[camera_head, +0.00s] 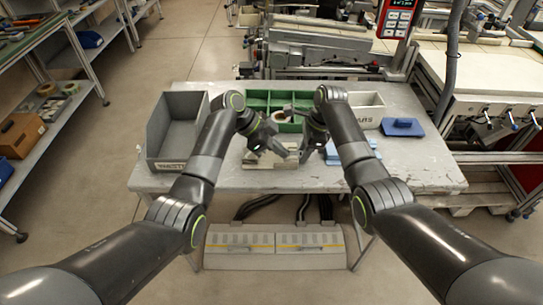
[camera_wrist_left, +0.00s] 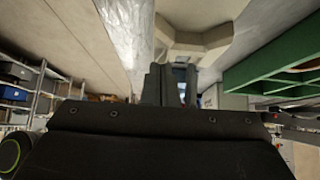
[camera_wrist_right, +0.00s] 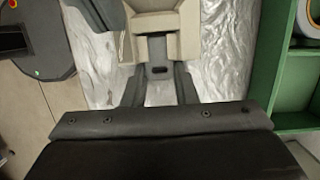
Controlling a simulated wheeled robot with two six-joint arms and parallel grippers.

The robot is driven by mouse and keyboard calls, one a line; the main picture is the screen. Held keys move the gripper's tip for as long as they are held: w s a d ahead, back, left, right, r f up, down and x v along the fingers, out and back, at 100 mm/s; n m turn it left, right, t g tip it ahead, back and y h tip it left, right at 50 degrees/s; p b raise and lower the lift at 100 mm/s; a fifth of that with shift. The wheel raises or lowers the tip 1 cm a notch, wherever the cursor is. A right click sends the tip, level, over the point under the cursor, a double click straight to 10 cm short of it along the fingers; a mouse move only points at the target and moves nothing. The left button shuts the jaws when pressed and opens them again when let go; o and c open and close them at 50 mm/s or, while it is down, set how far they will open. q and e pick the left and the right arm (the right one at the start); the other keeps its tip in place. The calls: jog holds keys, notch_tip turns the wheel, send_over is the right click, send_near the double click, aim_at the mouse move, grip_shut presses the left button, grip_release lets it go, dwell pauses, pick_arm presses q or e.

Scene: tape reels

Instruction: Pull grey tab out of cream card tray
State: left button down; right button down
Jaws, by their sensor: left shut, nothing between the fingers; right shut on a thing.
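The cream card tray (camera_head: 262,162) lies on the grey table between my two grippers; it fills the top middle of the right wrist view (camera_wrist_right: 180,22). The grey tab (camera_wrist_right: 157,52) with a small dark slot sticks out of the tray's recess toward my right gripper (camera_wrist_right: 160,88). That gripper is shut on the tab, a finger on each side. In the head view the right gripper (camera_head: 304,156) is at the tray's right end and hides the tab. My left gripper (camera_head: 283,153) is shut and empty, close to the tray, which also shows in the left wrist view (camera_wrist_left: 198,38).
A grey bin (camera_head: 163,163) stands at the left of the table. A green divided box (camera_head: 257,98) holding a tape reel is behind the grippers. A white bin (camera_head: 369,115) and a blue lidded object (camera_head: 402,127) are at right. Light blue items (camera_head: 336,158) lie beside my right gripper.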

pick_arm(q)
jog(key=shift+f, duration=0.85)
jog(key=shift+f, duration=0.15)
pick_arm(e)
jog(key=shift+r, duration=0.1)
pick_arm(q)
jog(key=shift+s, duration=0.1)
pick_arm(e)
jog(key=shift+r, duration=0.1)
pick_arm(q)
jog(key=shift+s+a+f, duration=0.1)
jog(key=shift+f, duration=0.1)
pick_arm(e)
jog(key=shift+a+v, duration=0.2)
jog(key=shift+v, duration=0.7)
jog(key=shift+s+r, duration=0.1)
jog(key=shift+r, duration=1.6)
pick_arm(q)
jog(key=shift+w+r, duration=0.2)
jog(key=shift+r, duration=3.55)
